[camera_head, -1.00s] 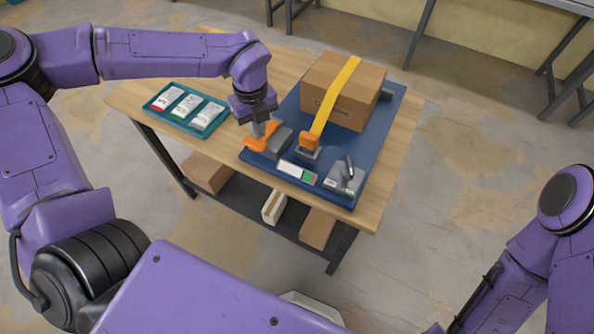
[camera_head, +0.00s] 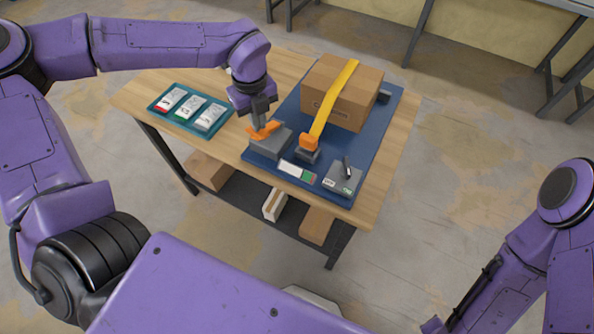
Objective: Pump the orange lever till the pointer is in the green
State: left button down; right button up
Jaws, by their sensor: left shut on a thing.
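The pointer is too small to make out. My right gripper is out of view; only part of the right arm shows at the lower right.
A cardboard box (camera_head: 359,101) under a yellow strap (camera_head: 330,108) stands on the board, with an orange-handled buckle (camera_head: 309,142) in front. A grey device with a black handle (camera_head: 343,177) is at the front right. A teal tray (camera_head: 161,96) with several packets lies left on the wooden table (camera_head: 236,140).

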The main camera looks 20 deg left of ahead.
pick_arm(q)
jog(key=shift+f, duration=0.55)
jog(key=shift+w+a+f+b, duration=0.1)
jog(key=shift+w+f+b, duration=0.1)
jog(key=shift+f+b, duration=0.75)
jog(key=shift+s+f+b, duration=0.15)
jog(key=shift+f+b, duration=0.3)
jog(key=shift+f, duration=0.25)
jog(key=r+p, duration=0.4)
jog(key=r, duration=0.1)
jog(key=shift+w, duration=0.2)
jog(key=shift+r+p, duration=0.2)
jog(key=shift+p, duration=0.15)
jog(key=shift+s+f, duration=0.1)
notch_tip(320, 180, up, 5)
jog(key=p, duration=0.4)
